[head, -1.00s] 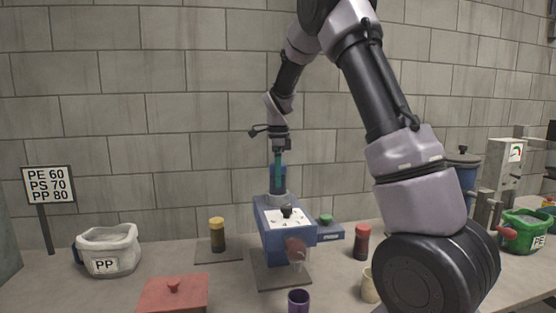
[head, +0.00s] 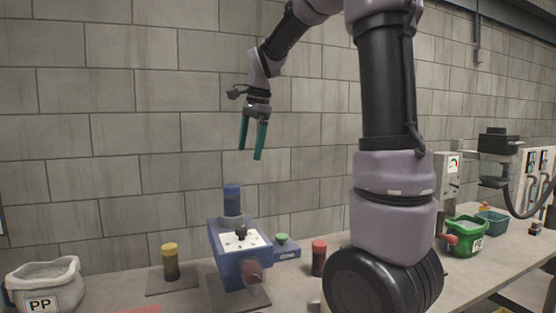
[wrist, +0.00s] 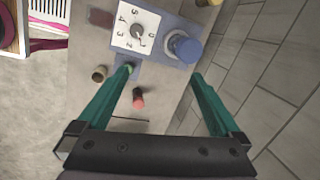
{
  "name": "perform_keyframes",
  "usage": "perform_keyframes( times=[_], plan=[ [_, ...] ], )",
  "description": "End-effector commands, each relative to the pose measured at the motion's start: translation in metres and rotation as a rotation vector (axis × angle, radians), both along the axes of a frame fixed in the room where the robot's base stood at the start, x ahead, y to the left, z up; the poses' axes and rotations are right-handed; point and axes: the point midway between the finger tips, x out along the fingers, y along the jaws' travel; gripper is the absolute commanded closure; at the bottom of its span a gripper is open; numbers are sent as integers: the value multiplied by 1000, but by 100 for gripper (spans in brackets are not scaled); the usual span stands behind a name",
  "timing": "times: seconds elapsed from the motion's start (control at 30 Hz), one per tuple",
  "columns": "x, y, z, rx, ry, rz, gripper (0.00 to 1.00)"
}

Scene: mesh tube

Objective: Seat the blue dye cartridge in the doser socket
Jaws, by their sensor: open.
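The blue dye cartridge (head: 232,198) stands upright in the grey socket collar (head: 232,222) on top of the blue doser (head: 240,266). How deep it sits I cannot tell. In the wrist view the cartridge (wrist: 186,48) shows from above, beside the doser's white dial plate (wrist: 136,28). My gripper (head: 249,154) is open and empty, well above the cartridge and a little to its right in the head view. In the wrist view its teal fingers (wrist: 166,72) are spread wide, with nothing between them.
A yellow-capped cartridge (head: 170,262) stands left of the doser and a red-capped one (head: 319,258) right. A green button box (head: 283,244) adjoins the doser. A white PP bag (head: 44,284) is far left, a green tub (head: 462,234) far right. Air around my gripper is clear.

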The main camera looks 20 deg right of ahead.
Motion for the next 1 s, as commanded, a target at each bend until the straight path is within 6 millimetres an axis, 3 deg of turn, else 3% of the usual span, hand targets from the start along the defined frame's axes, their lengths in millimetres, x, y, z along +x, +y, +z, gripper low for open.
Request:
perform_keyframes(
  times=[0.03, 0.1, 0.3, 0.5, 0.7, 1.0],
  plan=[
    [-24, -6, 10, 5, -56, 79, 0],
    [-54, -12, 16, -4, -131, 199, 0],
    [-134, -19, 18, -104, -353, 526, 0],
    [-189, -21, 2, -252, -503, 761, 0],
    [-207, -21, -9, -328, -553, 856, 0],
    [-208, -21, -9, -333, -555, 863, 0]
  ],
)
